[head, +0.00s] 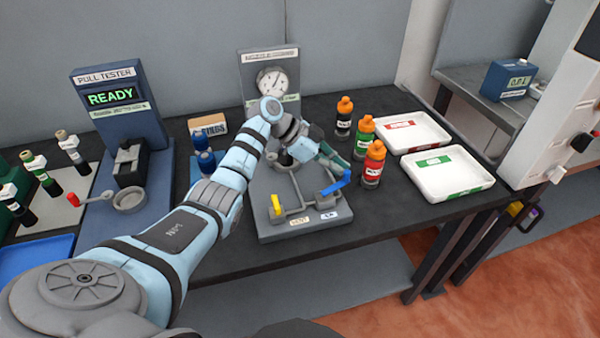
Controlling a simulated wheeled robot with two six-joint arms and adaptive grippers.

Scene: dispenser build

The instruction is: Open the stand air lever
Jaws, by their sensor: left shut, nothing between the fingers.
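The grey test stand (275,228) is on the dark table, with a round gauge (272,82) on its back panel. Its blue lever (336,184) is at the right front, above a small label, and slants up to the right. A yellow lever (276,206) stands upright at the left front, above a label that seems to read VENT. My left gripper (343,165) is shut and empty, just behind and above the blue lever. I cannot tell whether it touches the lever. My left wrist hides the stand's middle. My right gripper is out of view.
Orange-capped bottles (374,165) stand close on the right of the stand. Beyond them are white trays with a red label (411,132) and a green label (447,175). The pull tester (118,105), reading READY, is on the left. A bins box (208,127) sits behind my arm.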

